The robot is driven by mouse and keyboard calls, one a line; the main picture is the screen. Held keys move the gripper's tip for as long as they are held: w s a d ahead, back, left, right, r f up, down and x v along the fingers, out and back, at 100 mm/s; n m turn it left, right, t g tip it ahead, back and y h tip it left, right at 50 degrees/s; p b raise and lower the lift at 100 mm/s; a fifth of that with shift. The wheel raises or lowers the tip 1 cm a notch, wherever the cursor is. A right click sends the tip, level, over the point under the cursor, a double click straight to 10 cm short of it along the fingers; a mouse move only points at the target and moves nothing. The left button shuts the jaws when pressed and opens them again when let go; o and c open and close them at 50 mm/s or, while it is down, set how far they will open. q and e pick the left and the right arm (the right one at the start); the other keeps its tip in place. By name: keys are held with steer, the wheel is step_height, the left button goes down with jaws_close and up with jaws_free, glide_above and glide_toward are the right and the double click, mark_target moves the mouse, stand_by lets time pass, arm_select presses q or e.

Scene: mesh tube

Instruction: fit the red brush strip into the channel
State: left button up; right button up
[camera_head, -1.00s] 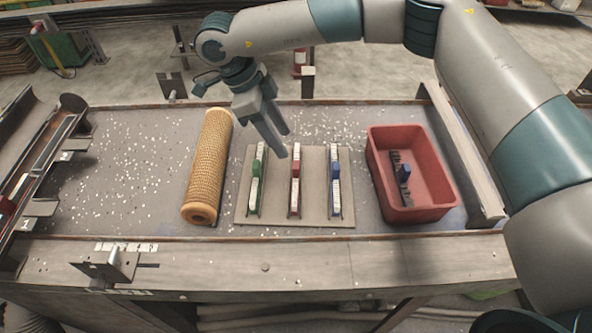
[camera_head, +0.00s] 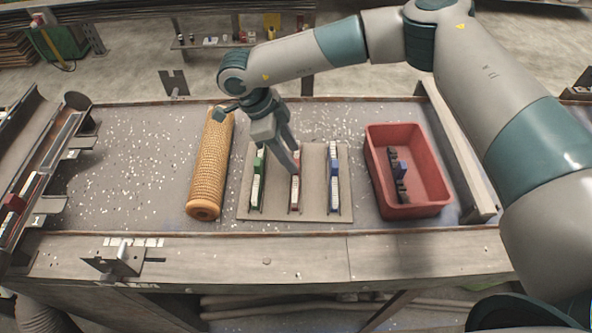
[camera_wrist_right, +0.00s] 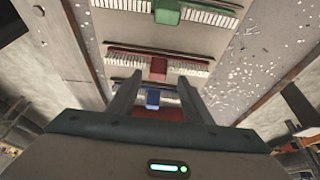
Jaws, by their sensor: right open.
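The red brush strip (camera_head: 295,194) lies on the grey board (camera_head: 316,205), between the green brush strip (camera_head: 257,180) and the blue brush strip (camera_head: 334,178). My right gripper (camera_head: 293,160) is above the red strip and partly hides it. In the right wrist view my right gripper (camera_wrist_right: 160,80) is open, with the red strip (camera_wrist_right: 158,69) lying across the view just beyond the fingertips and the blue strip (camera_wrist_right: 153,98) showing between the fingers. I cannot tell whether the fingers touch anything. A long rail fixture (camera_head: 62,140), perhaps holding the channel, stands at the far left. My left gripper is not in view.
A tan mesh tube (camera_head: 211,165) lies just left of the board. White bits litter the tabletop. A metal bracket (camera_head: 118,258) stands at the front left edge.

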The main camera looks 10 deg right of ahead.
steer(key=shift+s+p+x, duration=0.15)
steer(key=shift+p+x, duration=0.4)
steer(key=shift+x, duration=0.05)
steer(key=shift+s+p+x, duration=0.15)
steer(key=shift+p+x, duration=0.35)
steer(key=shift+x, duration=0.1)
steer(key=shift+d+f, duration=0.25)
steer(key=shift+f, duration=0.45)
jaws_close()
steer(key=shift+r, duration=0.1)
